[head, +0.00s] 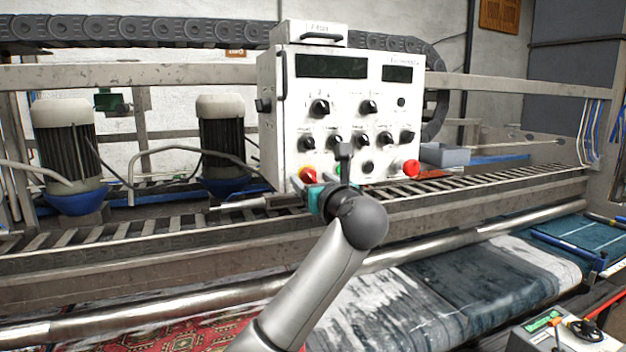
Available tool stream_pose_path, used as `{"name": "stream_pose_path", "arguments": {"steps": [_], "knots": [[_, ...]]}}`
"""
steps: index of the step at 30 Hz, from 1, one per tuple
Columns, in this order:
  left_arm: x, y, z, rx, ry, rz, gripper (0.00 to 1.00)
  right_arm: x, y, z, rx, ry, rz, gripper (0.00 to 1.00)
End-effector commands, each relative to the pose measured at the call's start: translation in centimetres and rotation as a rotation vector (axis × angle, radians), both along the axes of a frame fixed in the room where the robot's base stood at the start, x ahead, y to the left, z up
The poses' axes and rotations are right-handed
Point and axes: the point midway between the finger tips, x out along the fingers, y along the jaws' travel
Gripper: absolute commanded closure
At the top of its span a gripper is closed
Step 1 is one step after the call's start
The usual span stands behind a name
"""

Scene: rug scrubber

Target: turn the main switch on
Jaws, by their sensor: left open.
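A white control box (290,115) stands on the machine frame, with dark knobs and buttons on its front. A red and yellow rotary switch (308,173) is at its lower left; a dark knob (263,105) sits on its left side. The labels are too small to read, so I cannot tell which control is the main switch. My left gripper (303,184) is open, at the box's lower left by the red and yellow switch, partly covering it. I cannot tell whether they touch. My right gripper is not in view.
A red button (411,168) is at the box's lower right. Two motors, one at the far left (66,150) and one nearer the box (222,145), stand left of it. A metal rail (460,240) and rugs (440,295) lie below. A grey tray (446,155) is right of the box.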

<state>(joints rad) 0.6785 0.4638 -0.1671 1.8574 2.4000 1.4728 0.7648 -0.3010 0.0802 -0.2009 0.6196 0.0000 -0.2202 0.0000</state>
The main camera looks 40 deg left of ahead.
Motion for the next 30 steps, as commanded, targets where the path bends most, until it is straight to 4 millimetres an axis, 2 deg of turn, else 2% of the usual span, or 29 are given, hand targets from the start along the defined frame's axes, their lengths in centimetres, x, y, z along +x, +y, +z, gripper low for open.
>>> {"name": "stream_pose_path", "arguments": {"steps": [4,22,30], "knots": [[-0.01,-0.02,0.01,0.000,0.000,0.000,0.31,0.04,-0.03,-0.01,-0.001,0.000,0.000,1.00],[-0.04,-0.04,0.01,0.001,0.001,0.001,0.99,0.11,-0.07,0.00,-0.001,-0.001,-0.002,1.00],[-0.04,-0.05,0.02,0.001,0.004,0.001,1.00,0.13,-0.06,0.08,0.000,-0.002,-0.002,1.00]]}}
